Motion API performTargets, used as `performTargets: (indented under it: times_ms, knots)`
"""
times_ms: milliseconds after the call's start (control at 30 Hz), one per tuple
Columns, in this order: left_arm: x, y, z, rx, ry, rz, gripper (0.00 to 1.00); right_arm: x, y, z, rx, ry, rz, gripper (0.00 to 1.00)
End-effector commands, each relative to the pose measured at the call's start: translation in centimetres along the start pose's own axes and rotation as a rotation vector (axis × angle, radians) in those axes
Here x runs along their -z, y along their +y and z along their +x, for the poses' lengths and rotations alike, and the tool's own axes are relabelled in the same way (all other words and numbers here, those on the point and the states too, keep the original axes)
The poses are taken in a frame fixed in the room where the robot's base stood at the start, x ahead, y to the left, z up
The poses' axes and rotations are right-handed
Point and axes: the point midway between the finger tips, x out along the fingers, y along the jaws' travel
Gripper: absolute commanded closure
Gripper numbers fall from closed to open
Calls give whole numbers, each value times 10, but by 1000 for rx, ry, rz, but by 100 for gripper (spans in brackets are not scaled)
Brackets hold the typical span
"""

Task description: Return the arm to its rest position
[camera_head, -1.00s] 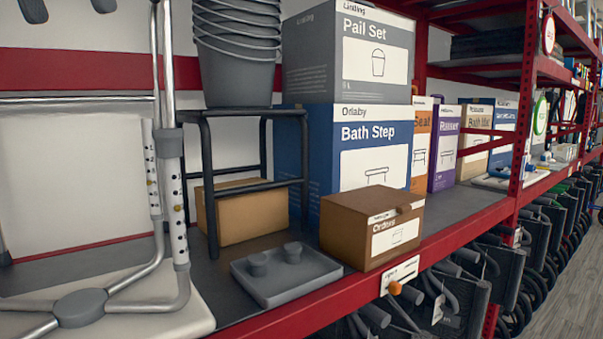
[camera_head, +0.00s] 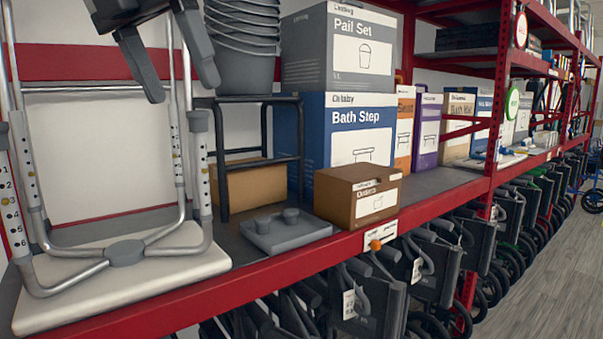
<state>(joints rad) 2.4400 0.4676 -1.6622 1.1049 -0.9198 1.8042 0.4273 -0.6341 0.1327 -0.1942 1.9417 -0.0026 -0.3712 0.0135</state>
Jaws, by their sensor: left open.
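My left gripper (camera_head: 180,72) hangs into the top left of the head view, fingers pointing down and spread apart. It is empty, with nothing between the fingers. It is in front of and above the shelf, near the shower chair frame (camera_head: 125,250) and left of the stack of grey pails (camera_head: 243,45). My right gripper is not in view.
The red-edged shelf (camera_head: 300,275) holds a grey tray (camera_head: 287,233), a brown box (camera_head: 357,195), a black step stool (camera_head: 257,100), a Bath Step box (camera_head: 345,130) and a Pail Set box (camera_head: 340,48).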

Motion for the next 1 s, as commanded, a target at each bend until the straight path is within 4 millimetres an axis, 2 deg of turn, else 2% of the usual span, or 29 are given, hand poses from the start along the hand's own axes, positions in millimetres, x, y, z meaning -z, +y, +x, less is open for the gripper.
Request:
performTargets:
  times_ms: [33, 167, 300, 400, 500, 600, 700, 767, 867, 1000]
  knots:
    - [-6, -7, 23, 50, 25, 24, 37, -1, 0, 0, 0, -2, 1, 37]
    - [-16, -36, 83, 232, 76, 88, 37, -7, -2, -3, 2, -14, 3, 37]
    - [-17, -85, 158, 542, 132, 124, 37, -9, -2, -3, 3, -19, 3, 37]
    - [-11, -120, 198, 787, 156, 96, 37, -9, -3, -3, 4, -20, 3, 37]
    - [-5, -148, 225, 1030, 164, 18, 37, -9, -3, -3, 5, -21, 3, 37]
    - [-1, -166, 244, 1261, 160, -107, 37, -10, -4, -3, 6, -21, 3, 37]
    - [-1, -174, 259, 1470, 140, -280, 37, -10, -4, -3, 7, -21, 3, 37]
    - [-2, -171, 268, 1582, 122, -405, 37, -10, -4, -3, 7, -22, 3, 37]
    - [-5, -157, 287, 1737, 82, -649, 37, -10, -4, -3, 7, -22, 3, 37]
    - [-2, -119, 326, 1877, 9, -1047, 37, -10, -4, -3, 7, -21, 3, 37]
